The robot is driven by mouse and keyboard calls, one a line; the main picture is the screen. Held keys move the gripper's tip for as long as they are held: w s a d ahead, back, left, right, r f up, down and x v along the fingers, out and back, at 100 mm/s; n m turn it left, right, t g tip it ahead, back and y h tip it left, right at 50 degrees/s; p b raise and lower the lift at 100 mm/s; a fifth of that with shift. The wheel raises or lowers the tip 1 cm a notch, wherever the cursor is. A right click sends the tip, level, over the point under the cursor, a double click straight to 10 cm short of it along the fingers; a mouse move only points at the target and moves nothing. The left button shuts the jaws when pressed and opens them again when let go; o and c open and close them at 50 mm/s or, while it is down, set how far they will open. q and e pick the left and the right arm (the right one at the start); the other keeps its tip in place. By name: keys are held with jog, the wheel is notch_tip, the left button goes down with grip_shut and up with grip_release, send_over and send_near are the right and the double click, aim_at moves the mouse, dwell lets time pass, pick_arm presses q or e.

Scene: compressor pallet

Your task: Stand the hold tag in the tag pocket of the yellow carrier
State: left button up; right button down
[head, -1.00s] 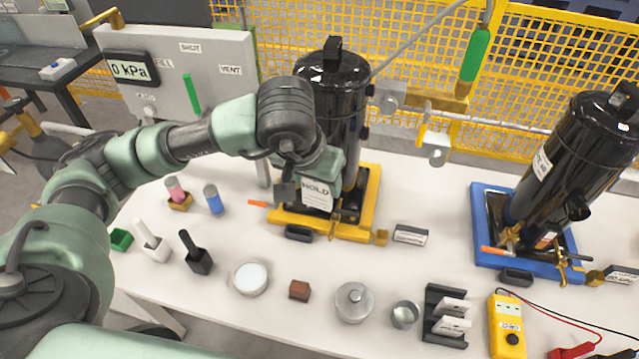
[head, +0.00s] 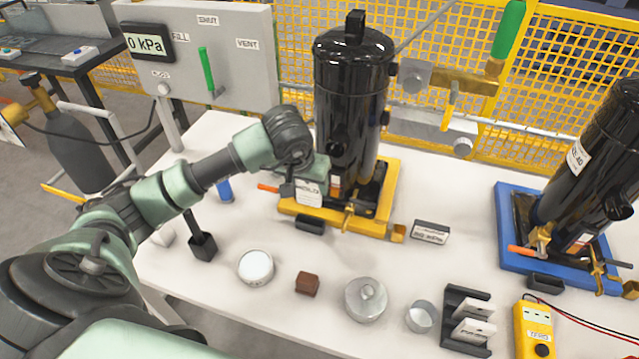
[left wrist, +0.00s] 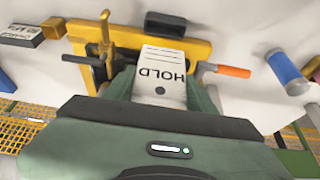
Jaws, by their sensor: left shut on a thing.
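The hold tag (head: 309,193) is a white card with HOLD on it. My left gripper (head: 297,181) is shut on it at the front of the yellow carrier (head: 384,206), which bears an upright black compressor (head: 352,95). The tag pocket (head: 310,223), a small dark holder, sits at the carrier's front edge, just below the tag in the head view. In the left wrist view the tag (left wrist: 161,75) extends from between my fingers towards the dark pocket (left wrist: 165,24). They look close there, but I cannot tell whether they touch. My right gripper is out of view.
An orange-handled clamp (left wrist: 233,71) is beside the tag. A blue carrier (head: 509,225) with another compressor stands at the right. A round white-topped dish (head: 256,266), brown block (head: 307,283), metal lidded pot (head: 366,299) and dark rack (head: 466,318) line the bench front.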

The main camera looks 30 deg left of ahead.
aim_at(308, 200)
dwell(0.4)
pick_arm(q)
jog(key=shift+f+b, duration=1.9)
jog(key=shift+f, duration=1.4)
jog(key=shift+f+b, duration=1.15)
jog(key=shift+f, duration=0.1)
jog(key=shift+f+b, duration=0.3)
jog(key=shift+f, duration=0.05)
jog(key=shift+a+f, duration=0.1)
jog(key=shift+f, duration=0.1)
jog(key=shift+a+f+b, duration=0.1)
jog(key=shift+f+b, duration=0.2)
jog(key=shift+b, duration=0.2)
